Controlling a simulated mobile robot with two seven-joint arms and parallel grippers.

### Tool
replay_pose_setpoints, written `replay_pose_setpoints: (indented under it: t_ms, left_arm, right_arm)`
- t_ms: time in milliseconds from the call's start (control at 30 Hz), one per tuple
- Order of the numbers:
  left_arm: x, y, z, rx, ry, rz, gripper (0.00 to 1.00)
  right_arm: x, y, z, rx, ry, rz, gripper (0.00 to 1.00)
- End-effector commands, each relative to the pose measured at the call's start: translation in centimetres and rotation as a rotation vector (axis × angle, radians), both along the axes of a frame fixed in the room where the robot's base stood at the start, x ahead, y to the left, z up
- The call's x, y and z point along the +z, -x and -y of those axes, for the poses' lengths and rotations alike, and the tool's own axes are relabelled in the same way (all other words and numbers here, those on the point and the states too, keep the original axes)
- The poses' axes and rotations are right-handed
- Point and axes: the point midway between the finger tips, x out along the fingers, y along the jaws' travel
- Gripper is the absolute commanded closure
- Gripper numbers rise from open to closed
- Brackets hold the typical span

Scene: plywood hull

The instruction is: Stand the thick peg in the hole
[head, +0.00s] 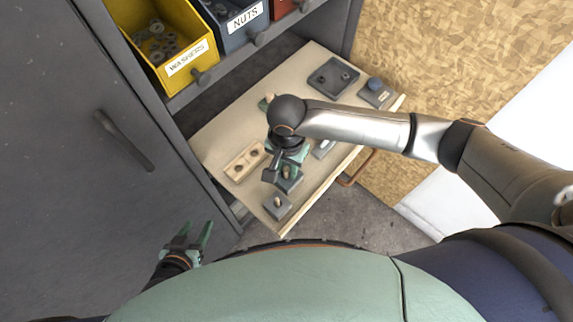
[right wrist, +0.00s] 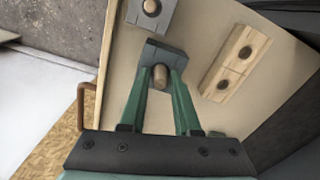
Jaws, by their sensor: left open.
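My right gripper (right wrist: 160,84) is over a peg (right wrist: 159,77) that stands in a grey block (right wrist: 168,53). Its green fingers are on either side of the peg, but I cannot tell whether they press on it. In the head view my right wrist partly hides this spot. A second grey block (right wrist: 142,17) holds another peg (right wrist: 151,7); it also shows at the drawer's front in the head view (head: 277,208). A pale wooden block (right wrist: 212,84) has two dark round holes. My left gripper (head: 194,238) is open and empty, low and left of the drawer board.
The pale board (head: 222,135) is pulled out of a dark cabinet. A dark square tray (head: 333,78) and another grey block (head: 376,93) lie at its far right. Bins of washers (head: 170,35) and nuts (head: 236,22) are above. A handle (head: 356,170) sticks out at the right edge.

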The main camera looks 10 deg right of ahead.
Motion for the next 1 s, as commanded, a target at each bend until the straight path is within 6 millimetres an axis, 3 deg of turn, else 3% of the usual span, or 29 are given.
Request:
replay_pose_setpoints:
  t_ms: [200,533,1000]
  left_arm:
    - [0.0,0.0,0.0,0.0,0.0,0.0,0.5]
    - [0.2,0.0,0.0,0.0,0.0,0.0,0.5]
    - [1.4,0.0,0.0,0.0,0.0,0.0,0.5]
  right_arm:
    - [0.0,0.0,0.0,0.0,0.0,0.0,0.46]
    - [0.8,0.0,0.0,0.0,0.0,0.0,0.46]
    - [10.0,0.0,0.0,0.001,-0.002,0.002,0.46]
